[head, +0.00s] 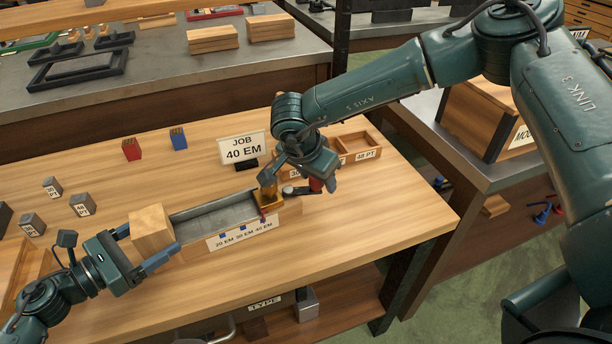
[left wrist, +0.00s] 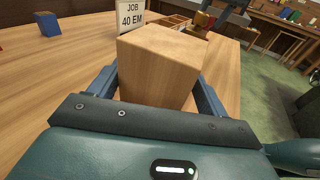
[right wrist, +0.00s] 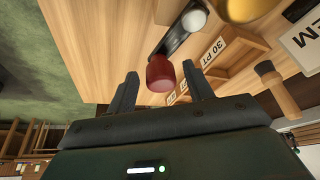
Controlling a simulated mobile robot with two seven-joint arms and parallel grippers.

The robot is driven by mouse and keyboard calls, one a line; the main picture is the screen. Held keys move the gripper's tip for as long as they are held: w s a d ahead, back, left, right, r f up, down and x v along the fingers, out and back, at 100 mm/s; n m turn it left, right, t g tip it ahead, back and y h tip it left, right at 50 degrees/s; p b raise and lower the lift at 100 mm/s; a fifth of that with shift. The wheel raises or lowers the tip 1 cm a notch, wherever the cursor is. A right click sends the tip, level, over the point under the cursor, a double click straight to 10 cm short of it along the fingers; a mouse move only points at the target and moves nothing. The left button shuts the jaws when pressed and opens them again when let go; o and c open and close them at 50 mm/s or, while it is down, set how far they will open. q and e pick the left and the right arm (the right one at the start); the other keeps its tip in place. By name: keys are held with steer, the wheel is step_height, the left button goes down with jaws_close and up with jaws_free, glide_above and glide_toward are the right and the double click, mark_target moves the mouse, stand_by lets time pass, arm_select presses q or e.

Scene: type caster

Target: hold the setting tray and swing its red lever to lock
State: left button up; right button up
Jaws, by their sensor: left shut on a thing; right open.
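The setting tray has a grey metal channel (head: 212,212), a wooden end block (head: 152,230) and a front strip marked 20 EM, 30 EM, 40 EM (head: 243,234). My left gripper (head: 146,245) is shut on the wooden end block, which also fills the left wrist view (left wrist: 160,62). A brass slider (head: 269,198) sits at the tray's right end. The lever's red knob (right wrist: 160,73) is on a dark arm with a silver pivot (right wrist: 194,20). My right gripper (right wrist: 158,86) is open, its fingertips at either side of the knob; contact cannot be told.
A JOB 40 EM sign (head: 243,149) stands behind the tray. A wooden compartment box (head: 358,148) is at the back right, close to my right gripper. Red (head: 131,149) and blue (head: 178,138) blocks and several grey type blocks stand at left. The front right tabletop is clear.

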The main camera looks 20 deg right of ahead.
steer(key=shift+f, duration=0.1)
steer(key=shift+c, duration=0.3)
steer(key=c, duration=0.9)
steer(key=shift+o, duration=0.2)
